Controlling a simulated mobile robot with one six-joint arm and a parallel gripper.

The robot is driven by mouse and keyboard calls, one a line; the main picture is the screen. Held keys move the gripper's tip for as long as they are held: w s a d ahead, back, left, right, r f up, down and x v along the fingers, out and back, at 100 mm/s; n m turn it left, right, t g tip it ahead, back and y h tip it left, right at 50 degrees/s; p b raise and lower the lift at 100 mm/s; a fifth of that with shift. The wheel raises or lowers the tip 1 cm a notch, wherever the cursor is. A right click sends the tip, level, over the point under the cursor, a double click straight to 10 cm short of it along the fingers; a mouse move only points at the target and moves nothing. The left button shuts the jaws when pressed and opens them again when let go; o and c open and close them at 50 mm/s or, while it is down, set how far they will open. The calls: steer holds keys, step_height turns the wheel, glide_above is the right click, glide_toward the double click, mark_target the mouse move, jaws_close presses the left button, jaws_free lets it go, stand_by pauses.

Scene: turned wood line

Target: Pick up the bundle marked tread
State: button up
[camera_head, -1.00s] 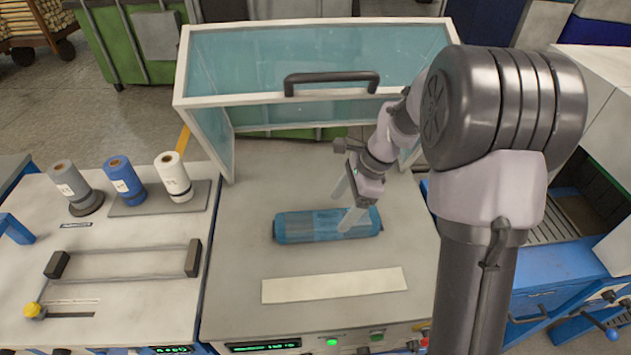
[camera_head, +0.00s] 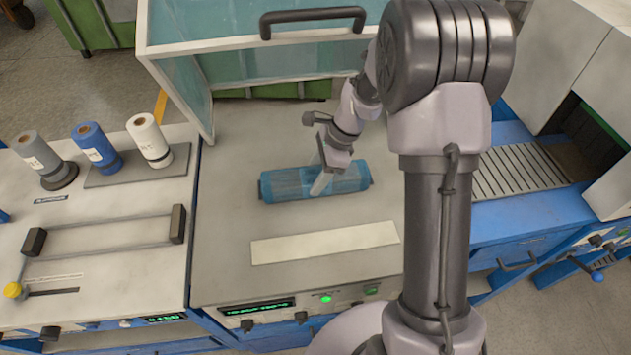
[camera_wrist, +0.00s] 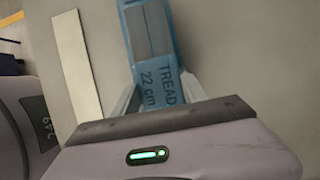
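The bundle (camera_head: 290,184) is a blue wrapped roll lying flat on the grey bench. In the wrist view the bundle (camera_wrist: 155,68) shows the print "TREAD 22 cm" on its side. My gripper (camera_head: 321,175) points down at the bundle's middle from above. In the wrist view one finger of my gripper (camera_wrist: 160,84) is on each side of the bundle, close to its edges. The fingers look spread around it; whether they touch it is hard to tell. The bundle rests on the bench.
A pale strip (camera_head: 325,243) lies in front of the bundle. A clear guard with a dark handle (camera_head: 313,17) stands open behind. Three rolls (camera_head: 97,150) stand on the left bench. A roller conveyor (camera_head: 515,170) is to the right, beyond my arm.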

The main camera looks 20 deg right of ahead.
jaws_close()
steer(key=shift+r, duration=0.1)
